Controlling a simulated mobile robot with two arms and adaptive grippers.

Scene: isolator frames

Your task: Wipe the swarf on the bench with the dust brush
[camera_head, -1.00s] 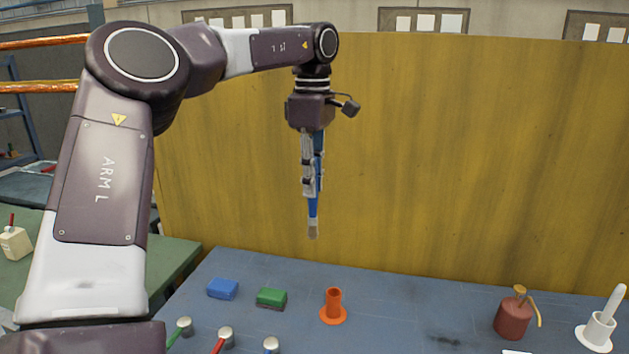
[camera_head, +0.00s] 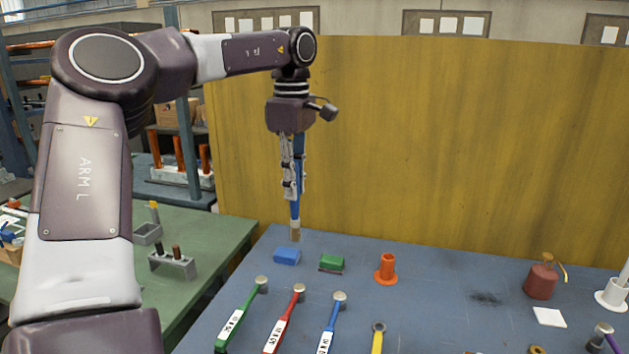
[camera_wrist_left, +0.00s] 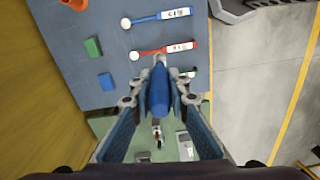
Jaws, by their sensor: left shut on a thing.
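My left gripper (camera_head: 293,185) is shut on the blue-handled dust brush (camera_head: 296,211) and holds it upright, with its pale bristles pointing down. The bristle tip shows just above the blue block in the head view, and the brush appears raised off the bench. The left wrist view also shows the blue handle (camera_wrist_left: 158,92) between the fingers. The swarf (camera_head: 486,299) is a dark smudge on the blue-grey bench (camera_head: 430,310), well to the right of the brush. My right gripper is not in view.
A blue block (camera_head: 287,257), green block (camera_head: 331,263) and orange holder (camera_head: 386,269) stand along the back. Several long-handled tools lie in front. A red oil can (camera_head: 541,280), white card (camera_head: 549,317) and white holder (camera_head: 612,295) are right of the swarf. A yellow panel (camera_head: 420,140) stands behind.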

